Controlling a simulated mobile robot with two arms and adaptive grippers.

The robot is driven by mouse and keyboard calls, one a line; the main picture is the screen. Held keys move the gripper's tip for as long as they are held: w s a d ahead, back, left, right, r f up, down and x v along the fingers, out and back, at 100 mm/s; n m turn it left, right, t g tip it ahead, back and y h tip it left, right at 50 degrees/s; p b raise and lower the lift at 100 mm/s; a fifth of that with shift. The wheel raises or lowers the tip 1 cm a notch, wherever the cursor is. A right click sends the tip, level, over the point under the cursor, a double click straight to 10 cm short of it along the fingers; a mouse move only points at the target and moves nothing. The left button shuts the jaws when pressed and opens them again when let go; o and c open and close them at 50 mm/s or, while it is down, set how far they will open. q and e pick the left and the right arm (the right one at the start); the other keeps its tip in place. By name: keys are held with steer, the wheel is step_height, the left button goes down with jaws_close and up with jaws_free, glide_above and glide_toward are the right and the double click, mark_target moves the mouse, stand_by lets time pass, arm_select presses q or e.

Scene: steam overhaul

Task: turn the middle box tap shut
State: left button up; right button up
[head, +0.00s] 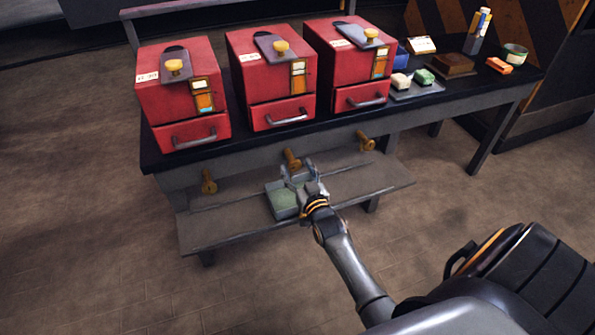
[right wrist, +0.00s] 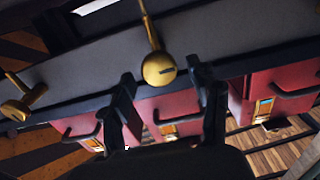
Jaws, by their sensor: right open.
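Three red boxes stand in a row on the bench: left (head: 182,95), middle (head: 272,78) and right (head: 348,63). Below each, a brass tap sticks out of the bench front: left tap (head: 208,182), middle tap (head: 292,160), right tap (head: 366,141). My right gripper (head: 301,173) is open just below and in front of the middle tap. In the right wrist view, which is upside down, the middle tap's round end (right wrist: 158,68) shows between the two spread fingers (right wrist: 160,73). I cannot tell whether they touch it. My left gripper is not in view.
A low shelf (head: 225,228) runs under the taps, with a grey-green tray (head: 284,206) beneath my gripper. The bench's right end holds a soap-like pair of blocks on a plate (head: 415,90), a brown block (head: 453,66), a bottle (head: 477,32) and a cup (head: 514,54).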

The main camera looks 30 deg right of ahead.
steer(key=c, duration=1.2)
